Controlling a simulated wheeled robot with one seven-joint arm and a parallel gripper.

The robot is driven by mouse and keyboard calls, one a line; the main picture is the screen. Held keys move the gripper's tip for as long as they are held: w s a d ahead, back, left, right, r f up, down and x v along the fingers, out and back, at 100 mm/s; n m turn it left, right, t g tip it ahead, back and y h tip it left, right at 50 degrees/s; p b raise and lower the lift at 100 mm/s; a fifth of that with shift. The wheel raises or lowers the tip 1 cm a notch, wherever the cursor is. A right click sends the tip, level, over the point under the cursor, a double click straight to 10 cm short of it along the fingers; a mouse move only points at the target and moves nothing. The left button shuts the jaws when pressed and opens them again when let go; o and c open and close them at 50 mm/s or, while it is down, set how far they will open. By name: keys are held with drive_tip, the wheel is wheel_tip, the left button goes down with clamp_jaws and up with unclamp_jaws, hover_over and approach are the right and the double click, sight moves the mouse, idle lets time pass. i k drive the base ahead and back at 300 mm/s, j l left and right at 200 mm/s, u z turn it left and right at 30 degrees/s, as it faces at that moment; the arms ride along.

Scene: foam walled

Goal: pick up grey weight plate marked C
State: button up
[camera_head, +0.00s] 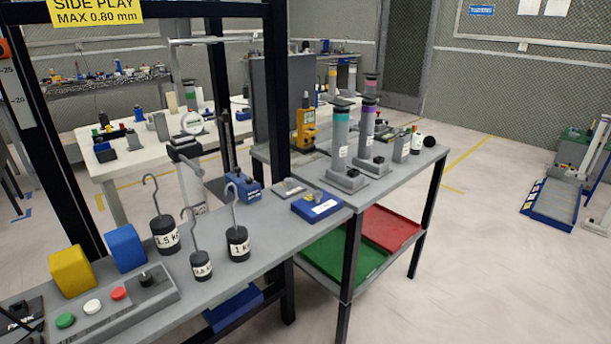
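I cannot make out any plate marked C in the head view. A small flat grey piece (289,188) lies on the grey bench behind the blue box, but no letter on it is readable and I cannot tell whether it is a weight plate. Three black hooked weights stand upright on the bench: one marked 1.5 (165,233), a smaller one (201,265) with a blurred label, and one marked 1 (238,243). My gripper is not in view.
The grey bench (270,235) holds a button panel (110,305), yellow (71,270) and blue (126,247) blocks, a blue box (318,207) and tall grey cylinders (340,138). Open floor (470,270) lies to the right.

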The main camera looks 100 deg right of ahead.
sight(291, 187)
drive_tip(key=k+l, duration=0.5)
drive_tip(key=l, duration=0.15)
drive_tip(key=k+l, duration=0.5)
drive_tip(key=l, duration=0.15)
drive_tip(key=k+l, duration=0.5)
drive_tip(key=l, duration=0.15)
